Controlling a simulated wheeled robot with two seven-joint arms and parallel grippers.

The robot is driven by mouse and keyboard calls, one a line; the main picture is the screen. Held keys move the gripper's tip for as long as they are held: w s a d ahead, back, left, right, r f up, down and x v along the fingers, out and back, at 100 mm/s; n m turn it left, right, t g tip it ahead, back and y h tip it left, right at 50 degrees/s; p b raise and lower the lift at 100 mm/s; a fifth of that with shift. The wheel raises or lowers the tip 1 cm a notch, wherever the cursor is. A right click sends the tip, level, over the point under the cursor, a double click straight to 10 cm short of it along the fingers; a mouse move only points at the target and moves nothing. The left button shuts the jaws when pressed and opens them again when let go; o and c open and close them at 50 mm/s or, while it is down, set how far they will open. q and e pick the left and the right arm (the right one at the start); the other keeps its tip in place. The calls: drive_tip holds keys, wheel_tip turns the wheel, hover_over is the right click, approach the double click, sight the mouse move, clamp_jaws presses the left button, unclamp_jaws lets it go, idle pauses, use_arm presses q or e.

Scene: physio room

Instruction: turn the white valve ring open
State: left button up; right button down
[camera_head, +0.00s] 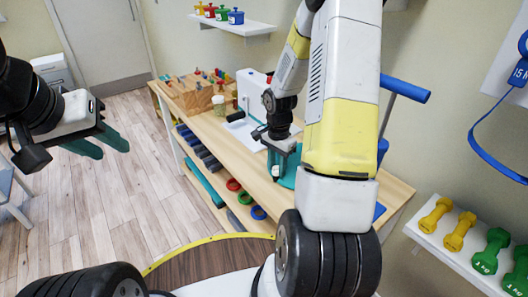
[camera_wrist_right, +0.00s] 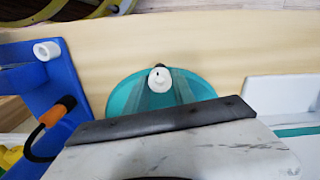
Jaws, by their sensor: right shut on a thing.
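The white valve ring (camera_wrist_right: 160,79) shows in the right wrist view as a small pale round piece with a dark centre, in front of a teal round base (camera_wrist_right: 205,88). My right gripper (camera_wrist_right: 158,88) is shut on it, with its teal fingers reaching up to it. In the head view, my right gripper (camera_head: 281,165) points down at the teal base (camera_head: 290,178) on the wooden table; the grip itself is small and partly hidden there. My left gripper (camera_head: 114,150) is open and empty, over the floor at the left.
The wooden table (camera_head: 225,140) carries a wooden block with pegs (camera_head: 195,92) and a white panel (camera_head: 250,85). A blue stand (camera_wrist_right: 18,60) with a white roll (camera_wrist_right: 46,50) is left of the base in the wrist view. A dumbbell shelf (camera_head: 450,255) is at right.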

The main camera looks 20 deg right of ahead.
drive_tip(key=n, duration=0.5)
drive_tip(key=shift+n, duration=0.4)
idle(0.3)
drive_tip(key=c, duration=1)
unclamp_jaws()
drive_tip(key=shift+c, duration=0.2)
